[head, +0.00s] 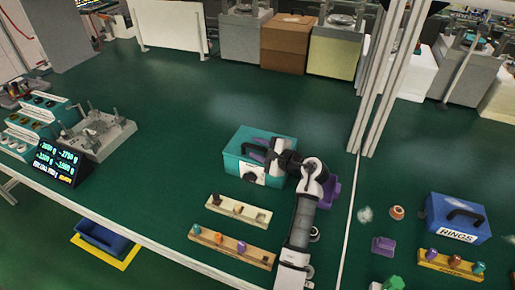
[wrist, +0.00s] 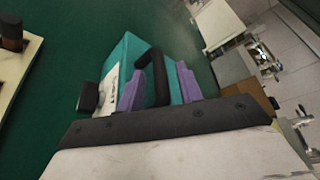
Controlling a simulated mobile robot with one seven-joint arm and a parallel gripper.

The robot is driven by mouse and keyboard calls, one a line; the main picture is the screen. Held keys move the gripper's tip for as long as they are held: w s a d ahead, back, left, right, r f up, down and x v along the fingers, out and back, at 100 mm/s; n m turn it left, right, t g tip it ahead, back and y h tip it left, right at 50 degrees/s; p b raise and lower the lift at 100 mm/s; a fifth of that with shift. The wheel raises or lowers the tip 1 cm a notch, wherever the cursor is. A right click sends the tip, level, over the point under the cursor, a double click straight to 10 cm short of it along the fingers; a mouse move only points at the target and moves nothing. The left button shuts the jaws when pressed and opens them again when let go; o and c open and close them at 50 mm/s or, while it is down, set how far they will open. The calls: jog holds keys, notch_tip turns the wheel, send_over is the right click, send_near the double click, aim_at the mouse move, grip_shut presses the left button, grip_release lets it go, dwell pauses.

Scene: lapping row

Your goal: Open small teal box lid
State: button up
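The small teal box (head: 236,150) stands shut on the green bench, with a black handle on its lid, a white label and a dark round knob on its front. In the wrist view the teal box (wrist: 132,55) lies ahead of my gripper. Its black handle (wrist: 154,70) shows between the two purple fingers. My gripper (wrist: 160,88) is open, one finger on each side of the handle; I cannot tell if either touches it. In the head view my gripper (head: 266,148) is over the lid, and my arm hides the box's right side.
Two wooden racks with coloured knobs (head: 238,209) (head: 232,246) lie in front of the box. A purple item (head: 332,190) is partly behind my arm. A blue box labelled RINGS (head: 458,218) stands right. A display (head: 57,162) and metal fixture (head: 100,135) stand left. Bench behind is clear.

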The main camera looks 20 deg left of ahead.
jog(key=shift+w+a, duration=0.1)
jog(key=shift+a, duration=0.15)
grip_shut()
